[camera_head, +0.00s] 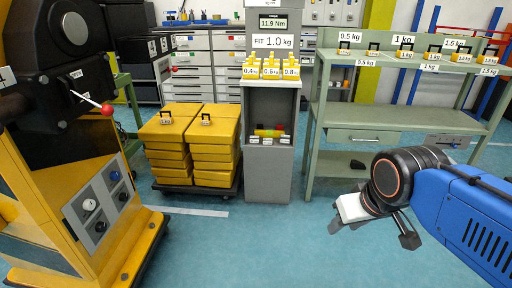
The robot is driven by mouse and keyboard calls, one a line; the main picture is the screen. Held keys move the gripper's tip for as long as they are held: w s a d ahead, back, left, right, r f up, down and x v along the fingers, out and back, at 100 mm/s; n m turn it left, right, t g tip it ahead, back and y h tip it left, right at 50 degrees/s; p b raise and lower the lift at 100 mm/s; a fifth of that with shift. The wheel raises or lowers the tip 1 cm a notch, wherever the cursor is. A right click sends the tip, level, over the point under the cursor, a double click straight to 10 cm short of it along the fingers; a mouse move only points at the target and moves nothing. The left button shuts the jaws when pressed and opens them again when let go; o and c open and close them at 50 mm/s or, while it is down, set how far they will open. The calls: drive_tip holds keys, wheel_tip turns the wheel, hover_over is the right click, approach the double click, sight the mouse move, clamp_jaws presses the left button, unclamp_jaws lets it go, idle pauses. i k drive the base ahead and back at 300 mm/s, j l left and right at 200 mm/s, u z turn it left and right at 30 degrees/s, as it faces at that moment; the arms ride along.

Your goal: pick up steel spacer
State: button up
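I cannot make out a steel spacer for certain in the head view. My gripper (372,232) hangs at the lower right, at the end of my blue arm, in front of the green workbench and apart from it. A pale block-like part and a dark finger-like part show below the black wrist joint. The wrist hides part of the gripper, so its opening and anything between the fingers cannot be told.
A grey pedestal (269,178) holds yellow weights (271,68) on top. Yellow stacked boxes (193,150) stand on a dolly left of it. The green workbench (412,115) carries labelled weights. A yellow machine (85,215) with a red-knobbed lever fills the left. The front floor is clear.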

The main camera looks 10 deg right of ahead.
sight(253, 140)
drive_tip(key=i, duration=0.3)
drive_tip(key=i+l+u, duration=0.2)
drive_tip(key=i, duration=0.2)
drive_tip(key=i+l+u, duration=0.2)
drive_tip(key=i, duration=0.2)
drive_tip(key=i+l+u, duration=0.25)
drive_tip(key=i, duration=0.15)
